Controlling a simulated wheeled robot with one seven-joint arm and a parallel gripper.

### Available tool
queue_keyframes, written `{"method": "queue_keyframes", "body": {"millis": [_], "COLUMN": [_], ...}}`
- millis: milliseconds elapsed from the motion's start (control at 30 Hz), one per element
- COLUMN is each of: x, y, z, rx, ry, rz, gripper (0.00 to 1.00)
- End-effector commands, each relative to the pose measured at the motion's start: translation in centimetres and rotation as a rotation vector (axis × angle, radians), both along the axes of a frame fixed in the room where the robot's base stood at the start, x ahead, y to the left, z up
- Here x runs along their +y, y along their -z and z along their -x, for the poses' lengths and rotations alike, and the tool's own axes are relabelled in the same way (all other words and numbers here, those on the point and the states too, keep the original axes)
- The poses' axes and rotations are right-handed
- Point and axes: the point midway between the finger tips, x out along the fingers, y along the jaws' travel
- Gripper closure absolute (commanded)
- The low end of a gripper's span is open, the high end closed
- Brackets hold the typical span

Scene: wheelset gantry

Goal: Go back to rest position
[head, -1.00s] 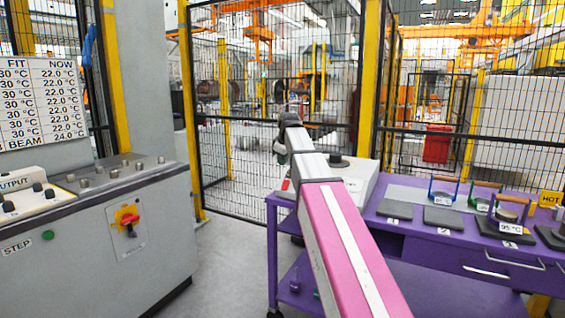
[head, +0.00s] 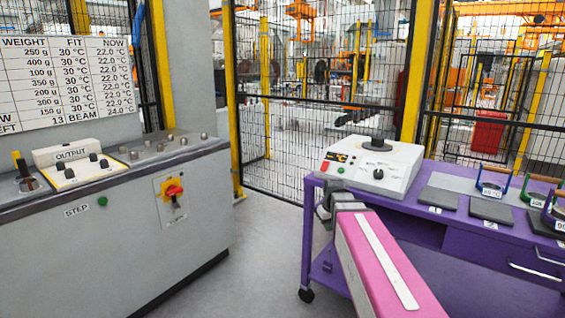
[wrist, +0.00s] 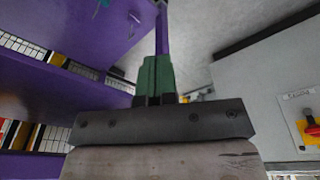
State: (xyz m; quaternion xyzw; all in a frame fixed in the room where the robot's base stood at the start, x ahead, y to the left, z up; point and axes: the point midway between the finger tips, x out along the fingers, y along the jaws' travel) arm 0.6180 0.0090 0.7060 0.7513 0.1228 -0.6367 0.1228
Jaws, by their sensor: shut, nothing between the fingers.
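My gripper (wrist: 157,78) shows in the wrist view as green fingers set together beyond a dark mounting plate, with nothing visible between them. It hangs in front of the purple bench's leg, between the bench and the grey cabinet. In the head view, my pink arm reaches up from the bottom edge beside the purple bench (head: 420,232). The fingers cannot be made out there.
The grey control cabinet (head: 120,255) with a red-yellow switch (head: 173,192) stands left. A white heater unit (head: 395,165), flat pads and handled weights are on the bench. Mesh fencing (head: 320,120) closes the back. Clear floor (head: 255,245) lies between cabinet and bench.

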Motion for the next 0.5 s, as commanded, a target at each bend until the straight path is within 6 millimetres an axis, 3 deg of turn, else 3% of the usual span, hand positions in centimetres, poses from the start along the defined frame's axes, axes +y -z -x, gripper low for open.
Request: {"method": "queue_keyframes", "body": {"millis": [33, 200, 500], "x": [-0.1, -0.4, -0.8], "y": [1.8, 6.7, 12.3], "z": [1.9, 6.5, 13.0], "rx": [0.021, 0.075, 0.146], "ry": [0.033, 0.154, 0.318], "rz": [-0.002, -0.006, -0.002], "gripper": [1.0, 1.0, 1.0]}}
